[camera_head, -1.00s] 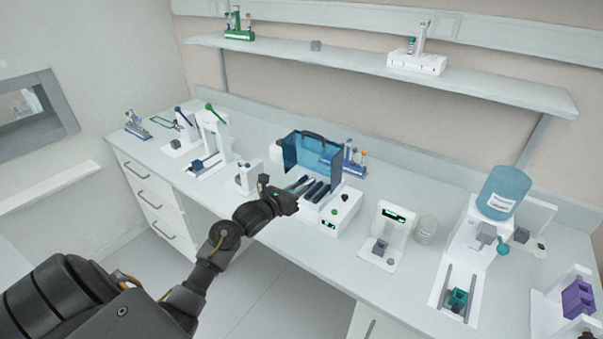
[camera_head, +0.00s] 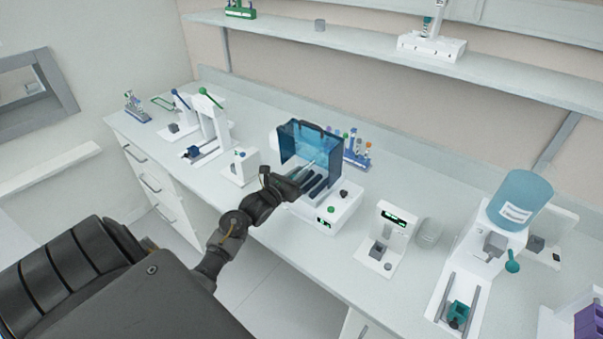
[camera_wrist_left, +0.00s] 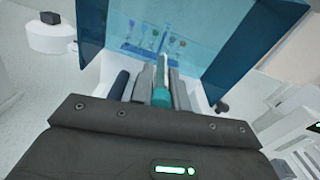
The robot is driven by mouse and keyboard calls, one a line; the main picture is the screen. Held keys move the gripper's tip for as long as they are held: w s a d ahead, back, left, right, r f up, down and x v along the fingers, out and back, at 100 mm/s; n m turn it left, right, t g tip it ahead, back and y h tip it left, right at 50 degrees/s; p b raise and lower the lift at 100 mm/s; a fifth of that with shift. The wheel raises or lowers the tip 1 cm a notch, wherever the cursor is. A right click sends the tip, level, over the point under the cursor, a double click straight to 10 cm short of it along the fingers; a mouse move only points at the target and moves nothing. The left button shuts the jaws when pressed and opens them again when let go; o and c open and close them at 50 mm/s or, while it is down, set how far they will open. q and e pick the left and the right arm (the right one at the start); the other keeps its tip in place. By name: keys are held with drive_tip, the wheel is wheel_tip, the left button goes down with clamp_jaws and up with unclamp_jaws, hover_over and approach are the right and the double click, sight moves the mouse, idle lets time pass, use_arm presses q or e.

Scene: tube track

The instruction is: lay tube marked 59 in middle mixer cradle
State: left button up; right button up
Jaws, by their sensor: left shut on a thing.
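The mixer (camera_head: 325,218) is a white box with its clear blue lid (camera_head: 313,141) standing open. Dark cradles (camera_head: 318,187) lie on its top, and one dark cradle (camera_wrist_left: 118,84) shows on the left in the left wrist view. My left gripper (camera_head: 296,178) is over the mixer's front left part. In the left wrist view it (camera_wrist_left: 161,88) is shut on a tube with a teal cap (camera_wrist_left: 161,97), its pale body pointing toward the lid. The tube's mark cannot be read. The cradle beneath is hidden, so I cannot tell whether the tube touches it. My right gripper is out of view.
A blue rack of tubes (camera_head: 356,157) stands behind the mixer. A white device (camera_head: 240,168) is close on the left, a white scale-like device (camera_head: 381,250) on the right. The raised lid walls off the mixer's back. Bench front is clear.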

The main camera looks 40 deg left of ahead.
use_arm(q)
drive_tip(key=shift+f+b, duration=0.4)
drive_tip(key=shift+f, duration=0.45)
drive_tip(key=shift+w+f+b, duration=0.1)
drive_tip(key=shift+f+b, duration=0.2)
drive_tip(key=shift+f, duration=0.15)
drive_tip(key=shift+f+b, duration=0.65)
drive_tip(key=shift+f, duration=0.15)
drive_tip(key=shift+d+f+b, duration=0.1)
drive_tip(key=shift+f+b, duration=0.3)
drive_tip(key=shift+b, duration=0.05)
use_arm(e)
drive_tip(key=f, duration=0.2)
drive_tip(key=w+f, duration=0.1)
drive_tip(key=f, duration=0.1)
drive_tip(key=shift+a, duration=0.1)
use_arm(q)
drive_tip(key=shift+f, duration=0.1)
drive_tip(key=shift+f, duration=0.1)
